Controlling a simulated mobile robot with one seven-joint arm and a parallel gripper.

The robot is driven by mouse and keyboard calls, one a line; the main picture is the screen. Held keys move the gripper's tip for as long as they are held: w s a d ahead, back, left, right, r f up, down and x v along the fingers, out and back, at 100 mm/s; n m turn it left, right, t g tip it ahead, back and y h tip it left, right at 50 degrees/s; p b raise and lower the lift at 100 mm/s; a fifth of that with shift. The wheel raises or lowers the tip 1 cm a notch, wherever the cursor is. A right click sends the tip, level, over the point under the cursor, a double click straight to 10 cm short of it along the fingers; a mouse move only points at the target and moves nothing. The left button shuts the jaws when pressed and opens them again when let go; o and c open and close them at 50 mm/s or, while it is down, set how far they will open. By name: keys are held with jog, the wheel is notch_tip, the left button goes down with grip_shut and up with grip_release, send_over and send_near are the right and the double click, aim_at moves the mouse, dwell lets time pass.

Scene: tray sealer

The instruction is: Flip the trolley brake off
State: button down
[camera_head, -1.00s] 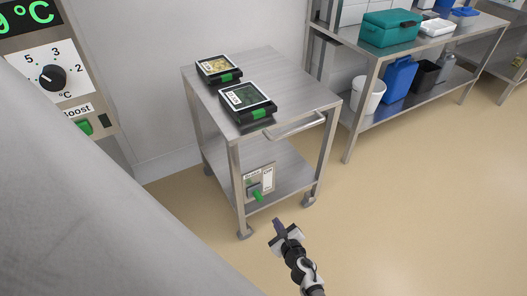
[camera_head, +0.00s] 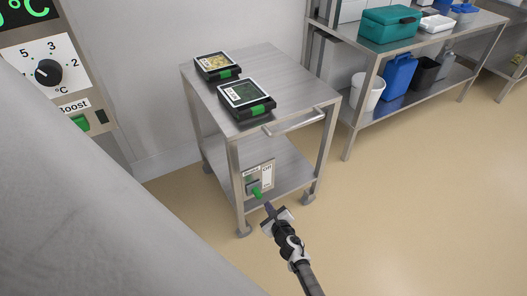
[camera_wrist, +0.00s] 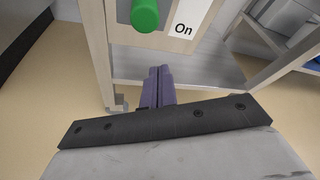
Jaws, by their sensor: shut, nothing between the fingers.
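The trolley (camera_head: 235,135) is a steel cart with a top, a lower shelf and castors, standing in the middle of the head view. Its brake panel, a plate with labels (camera_head: 267,175), sits at the front near the lower shelf. A green brake lever (camera_head: 257,193) sticks out of the panel. In the wrist view the green lever's end (camera_wrist: 145,14) is at the top, left of a label reading "On" (camera_wrist: 184,22). My gripper (camera_head: 268,207) is shut and empty, just below and in front of the lever. Its purple fingertips (camera_wrist: 160,73) appear below the lever, apart from it.
Two black trays with green tabs (camera_head: 246,100) (camera_head: 217,66) lie on the trolley top. A handle bar (camera_head: 294,123) juts from its front edge. A steel bench (camera_head: 440,50) with boxes and containers stands right. The floor (camera_head: 410,190) in front is clear.

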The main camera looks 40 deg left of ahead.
aim_at(257, 194)
jog(key=shift+s+a+r+p, duration=0.15)
jog(key=shift+a+r+p, duration=0.5)
jog(key=shift+r, duration=0.1)
jog(key=shift+s+a+r+p, duration=0.15)
jog(key=shift+a+r+p, duration=0.35)
jog(key=shift+r+p, duration=0.2)
jog(key=shift+a+r+p, duration=0.1)
jog(key=shift+r+p, duration=1.3)
jog(key=shift+r, duration=1.45)
